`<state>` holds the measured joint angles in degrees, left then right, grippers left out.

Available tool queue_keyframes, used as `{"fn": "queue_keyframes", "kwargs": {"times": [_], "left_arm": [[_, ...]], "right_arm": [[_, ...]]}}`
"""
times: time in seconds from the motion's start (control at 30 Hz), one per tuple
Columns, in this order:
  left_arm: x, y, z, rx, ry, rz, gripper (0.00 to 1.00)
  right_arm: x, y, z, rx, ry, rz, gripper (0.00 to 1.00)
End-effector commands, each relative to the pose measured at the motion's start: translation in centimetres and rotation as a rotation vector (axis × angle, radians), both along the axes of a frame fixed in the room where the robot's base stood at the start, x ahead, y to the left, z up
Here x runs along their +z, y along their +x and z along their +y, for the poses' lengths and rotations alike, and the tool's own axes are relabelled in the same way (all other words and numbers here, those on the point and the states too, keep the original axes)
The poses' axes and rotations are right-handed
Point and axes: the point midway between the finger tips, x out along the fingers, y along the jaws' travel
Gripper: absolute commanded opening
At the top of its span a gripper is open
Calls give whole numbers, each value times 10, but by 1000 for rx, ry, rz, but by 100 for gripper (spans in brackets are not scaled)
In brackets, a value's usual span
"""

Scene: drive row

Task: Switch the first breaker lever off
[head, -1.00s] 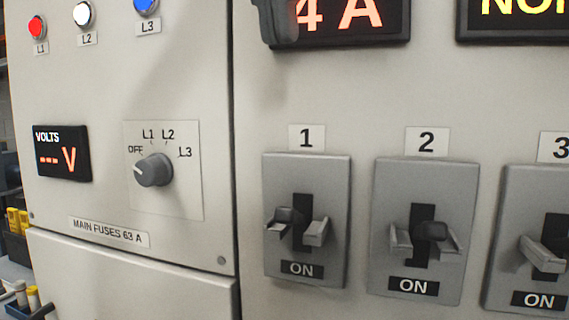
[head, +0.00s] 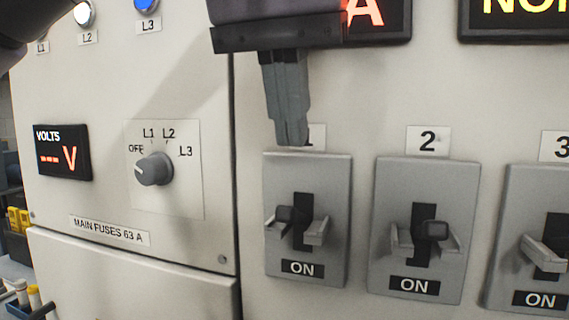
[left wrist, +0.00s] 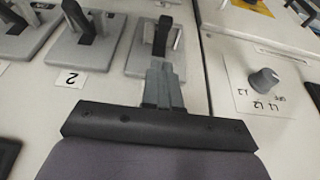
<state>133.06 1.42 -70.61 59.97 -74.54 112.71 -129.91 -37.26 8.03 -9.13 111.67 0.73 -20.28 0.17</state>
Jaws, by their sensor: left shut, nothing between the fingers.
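The first breaker (head: 306,255) is a grey plate with a dark lever (head: 285,214) between two grey side guards, and its window reads ON. It also shows in the left wrist view (left wrist: 143,58), with its dark lever (left wrist: 163,36) standing out beyond my fingertips. My left gripper (head: 291,140) is shut and empty, pointing down just above the top edge of breaker 1 and covering most of its number label. In the left wrist view the closed fingers (left wrist: 160,70) overlap the breaker's near edge in the picture. My right gripper is not in view.
Breaker 2 (head: 414,284) and a third breaker (head: 540,298) stand to the right, both reading ON. A rotary knob (head: 154,169), set near OFF, and a volts display (head: 62,153) are on the left panel. An amps display (head: 382,20) is partly covered by my gripper.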

Motion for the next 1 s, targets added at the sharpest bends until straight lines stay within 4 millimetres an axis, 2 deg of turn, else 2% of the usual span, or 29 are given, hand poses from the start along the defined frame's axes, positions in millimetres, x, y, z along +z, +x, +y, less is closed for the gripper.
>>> {"fn": "queue_keyframes", "kwargs": {"times": [0.03, 0.43, 1.0], "left_arm": [[-9, 3, 0, 0, 2, 3, 0], [-38, -11, 4, -1, 0, 0, 0], [-44, -14, 5, 1, 0, 0, 0]], "right_arm": [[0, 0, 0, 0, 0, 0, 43], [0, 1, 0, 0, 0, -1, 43], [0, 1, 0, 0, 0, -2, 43]]}}
